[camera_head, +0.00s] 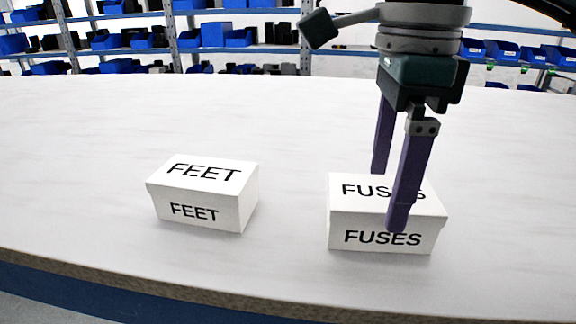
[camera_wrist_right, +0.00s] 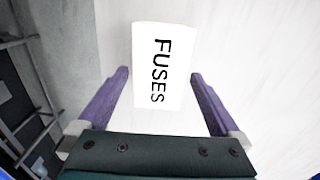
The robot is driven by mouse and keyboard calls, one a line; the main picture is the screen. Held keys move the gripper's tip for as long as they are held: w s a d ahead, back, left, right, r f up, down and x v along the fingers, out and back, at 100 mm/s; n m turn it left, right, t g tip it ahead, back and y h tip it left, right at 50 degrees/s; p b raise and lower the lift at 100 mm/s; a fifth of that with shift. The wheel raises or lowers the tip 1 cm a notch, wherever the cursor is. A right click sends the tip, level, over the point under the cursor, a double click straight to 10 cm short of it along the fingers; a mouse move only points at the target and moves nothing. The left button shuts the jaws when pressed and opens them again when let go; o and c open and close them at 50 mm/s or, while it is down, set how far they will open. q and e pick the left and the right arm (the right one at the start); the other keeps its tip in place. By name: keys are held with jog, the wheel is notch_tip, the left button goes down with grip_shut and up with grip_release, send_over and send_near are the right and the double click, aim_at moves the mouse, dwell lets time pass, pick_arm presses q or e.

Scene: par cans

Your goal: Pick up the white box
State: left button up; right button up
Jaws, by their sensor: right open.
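Two white boxes stand on the table. The one marked FEET (camera_head: 203,193) is left of centre in the head view. The one marked FUSES (camera_head: 350,216) is to the right, under my right gripper (camera_head: 388,202). The FUSES box also shows in the right wrist view (camera_wrist_right: 162,65), between and beyond the two purple fingers. My right gripper (camera_wrist_right: 160,88) is open, pointing down, with nothing in its fingers. One finger covers part of the FUSES lettering in the head view. I cannot tell whether the fingers touch the box. My left gripper is not in view.
The pale table (camera_head: 290,130) is clear around both boxes, with a gap between them. Its front edge (camera_head: 150,290) runs close in front of the boxes. Shelves with blue bins (camera_head: 240,38) stand behind the table.

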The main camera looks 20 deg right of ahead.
aim_at(384, 192)
notch_tip(384, 192, down, 4)
jog(key=shift+a+f+p, duration=0.1)
jog(key=shift+f+p, duration=0.1)
jog(key=shift+p, duration=0.4)
jog(key=shift+r, duration=0.1)
jog(key=c, duration=1.3)
